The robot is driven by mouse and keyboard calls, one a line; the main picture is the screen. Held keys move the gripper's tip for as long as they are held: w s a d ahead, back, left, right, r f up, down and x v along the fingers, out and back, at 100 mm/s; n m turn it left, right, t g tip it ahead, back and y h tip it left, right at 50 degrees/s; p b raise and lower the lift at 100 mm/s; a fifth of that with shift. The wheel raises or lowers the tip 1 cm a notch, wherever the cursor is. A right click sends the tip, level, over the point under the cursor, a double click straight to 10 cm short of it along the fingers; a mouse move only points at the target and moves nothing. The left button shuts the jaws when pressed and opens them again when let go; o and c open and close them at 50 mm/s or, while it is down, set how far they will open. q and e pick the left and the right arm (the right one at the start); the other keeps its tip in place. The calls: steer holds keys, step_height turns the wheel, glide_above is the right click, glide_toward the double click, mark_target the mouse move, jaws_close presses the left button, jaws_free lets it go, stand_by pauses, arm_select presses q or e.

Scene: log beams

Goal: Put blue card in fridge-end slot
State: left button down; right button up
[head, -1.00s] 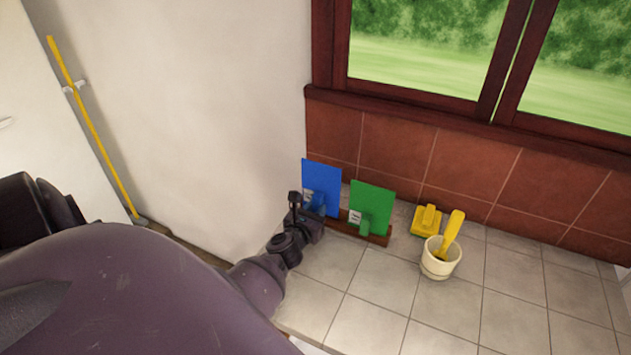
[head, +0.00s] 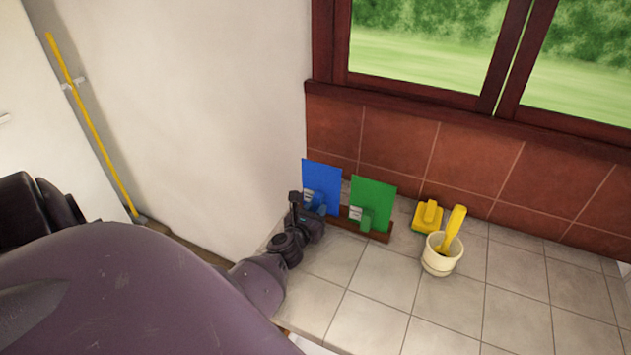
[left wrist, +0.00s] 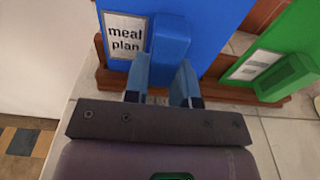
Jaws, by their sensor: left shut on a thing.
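The blue card (head: 322,184) stands upright at the left end of the wooden rack (head: 378,235) on the tiled counter. In the left wrist view the blue card (left wrist: 190,15) shows a "meal plan" label and a thick blue tab. My left gripper (head: 312,208) is in front of the card, low down. In the left wrist view my left gripper (left wrist: 164,68) has its fingers on either side of the blue tab, shut on it. The card's bottom edge is partly hidden by the tab and fingers. My right gripper is not in view.
A green card (head: 373,200) stands in the rack to the right of the blue one. A white wall stands close on the left. The front counter tiles are clear.

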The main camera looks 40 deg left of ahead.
arm_select(q)
steer(key=shift+f, duration=0.15)
steer(key=c, duration=0.9)
jaws_free()
steer(key=shift+o, duration=0.2)
steer(key=o, duration=0.6)
